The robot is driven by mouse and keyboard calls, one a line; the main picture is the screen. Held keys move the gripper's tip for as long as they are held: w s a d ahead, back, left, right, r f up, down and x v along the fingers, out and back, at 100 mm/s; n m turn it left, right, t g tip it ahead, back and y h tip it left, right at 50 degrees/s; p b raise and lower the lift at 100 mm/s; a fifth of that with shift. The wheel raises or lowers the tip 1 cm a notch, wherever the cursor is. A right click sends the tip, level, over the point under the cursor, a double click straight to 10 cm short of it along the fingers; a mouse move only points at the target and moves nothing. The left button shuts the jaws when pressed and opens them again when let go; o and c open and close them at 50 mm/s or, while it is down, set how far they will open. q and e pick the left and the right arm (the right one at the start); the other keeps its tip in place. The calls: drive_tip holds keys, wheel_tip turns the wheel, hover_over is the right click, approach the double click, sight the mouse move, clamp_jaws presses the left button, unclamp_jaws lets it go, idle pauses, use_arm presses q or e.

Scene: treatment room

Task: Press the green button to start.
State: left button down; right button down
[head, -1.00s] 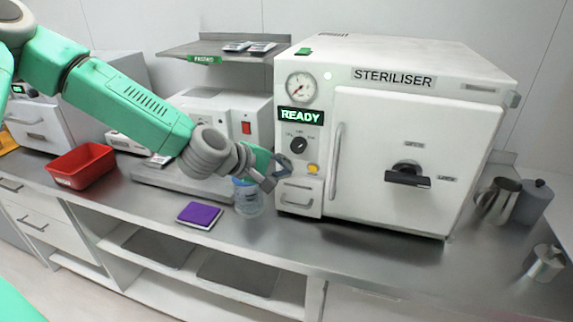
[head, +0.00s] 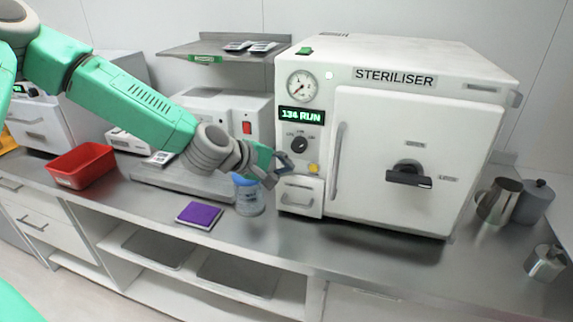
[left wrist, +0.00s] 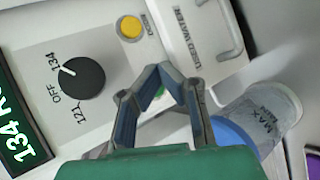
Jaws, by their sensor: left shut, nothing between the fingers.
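The white steriliser (head: 385,125) stands on the counter with its door closed. Its display (head: 302,115) reads "134 RUN"; it also shows in the left wrist view (left wrist: 22,130). The black dial (left wrist: 77,84) points towards 134. My left gripper (head: 280,172) is shut and empty at the lower control panel. In the left wrist view its fingers (left wrist: 160,75) are close to the green button (left wrist: 158,93), which is mostly hidden behind them. I cannot tell whether they touch it. A yellow button (left wrist: 130,27) sits beside it. My right gripper is out of view.
A blue-lidded clear container (head: 249,196) stands just below my left gripper. A purple pad (head: 200,214) lies on the counter, with a red tray (head: 82,165) further left. Metal jugs (head: 498,201) stand right of the steriliser.

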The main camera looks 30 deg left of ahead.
use_arm(q)
drive_tip(key=shift+s, duration=0.1)
drive_tip(key=shift+s+a+f, duration=0.1)
drive_tip(key=shift+s, duration=0.65)
drive_tip(key=shift+s, duration=0.1)
drive_tip(key=shift+s+d+p, duration=0.2)
drive_tip(key=shift+s+p, duration=0.05)
drive_tip(key=shift+s, duration=0.55)
drive_tip(key=shift+s+d+p, duration=0.25)
drive_tip(key=shift+s, duration=0.5)
drive_tip(key=shift+s+d+p, duration=0.2)
drive_tip(key=shift+s+p, duration=0.05)
drive_tip(key=shift+s, duration=0.55)
drive_tip(key=shift+f, duration=0.1)
